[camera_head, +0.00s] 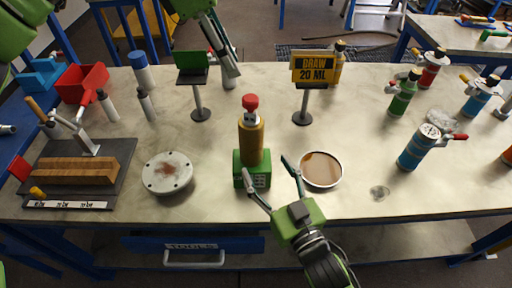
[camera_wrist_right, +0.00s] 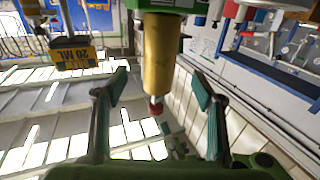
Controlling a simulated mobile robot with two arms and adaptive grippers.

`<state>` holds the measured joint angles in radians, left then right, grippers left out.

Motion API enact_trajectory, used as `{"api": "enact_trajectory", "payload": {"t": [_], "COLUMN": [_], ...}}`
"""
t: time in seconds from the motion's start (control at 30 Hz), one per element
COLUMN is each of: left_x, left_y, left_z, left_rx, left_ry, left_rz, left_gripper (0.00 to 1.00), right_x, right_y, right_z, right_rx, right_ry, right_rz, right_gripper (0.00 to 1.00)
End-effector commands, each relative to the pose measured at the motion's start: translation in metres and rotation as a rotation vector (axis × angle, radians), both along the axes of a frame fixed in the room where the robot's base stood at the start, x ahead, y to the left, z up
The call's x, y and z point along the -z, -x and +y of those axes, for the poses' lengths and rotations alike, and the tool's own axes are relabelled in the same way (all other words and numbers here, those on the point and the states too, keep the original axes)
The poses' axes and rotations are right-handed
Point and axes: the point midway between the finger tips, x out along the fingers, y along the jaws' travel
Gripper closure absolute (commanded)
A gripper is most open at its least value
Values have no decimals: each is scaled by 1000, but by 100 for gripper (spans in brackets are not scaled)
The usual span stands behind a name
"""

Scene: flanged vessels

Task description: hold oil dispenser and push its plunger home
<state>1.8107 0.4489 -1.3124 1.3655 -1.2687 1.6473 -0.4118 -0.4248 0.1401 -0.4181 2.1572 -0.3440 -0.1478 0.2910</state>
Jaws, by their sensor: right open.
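The oil dispenser (camera_head: 251,142) stands upright on the table near its front middle, with a green base, a brass-coloured cylinder and a red plunger knob (camera_head: 250,102) on top. In the right wrist view the brass cylinder (camera_wrist_right: 162,50) appears inverted, its red knob (camera_wrist_right: 156,108) pointing down.
A "DRAW 20 ML" sign (camera_head: 315,68) and a green stand (camera_head: 192,70) rise behind the dispenser. A round flange (camera_head: 168,173) lies left, a dish of brown liquid (camera_head: 321,169) right. A wooden-block fixture (camera_head: 70,172) is far left; several bottles, including a blue one (camera_head: 414,150), stand right.

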Motion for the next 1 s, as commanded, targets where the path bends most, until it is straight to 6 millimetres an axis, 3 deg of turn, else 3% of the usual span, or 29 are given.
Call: {"api": "enact_trajectory", "payload": {"t": [0.3, 0.5, 0.97, 1.0], "left_x": [0, 0, 0, 0], "left_y": [0, 0, 0, 0], "left_z": [0, 0, 0, 0], "left_rx": [0, 0, 0, 0], "left_ry": [0, 0, 0, 0], "left_rz": [0, 0, 0, 0], "left_gripper": [72, 72, 72, 72], "right_x": [-1, 0, 0, 0], "right_y": [-58, -82, -92, -92], "right_z": [23, 34, 38, 38], "right_rx": [0, 0, 0, 0], "right_ry": [1, 2, 2, 2], "right_rz": [-3, 0, 1, 1], "right_gripper": [37, 37, 37, 48]}}
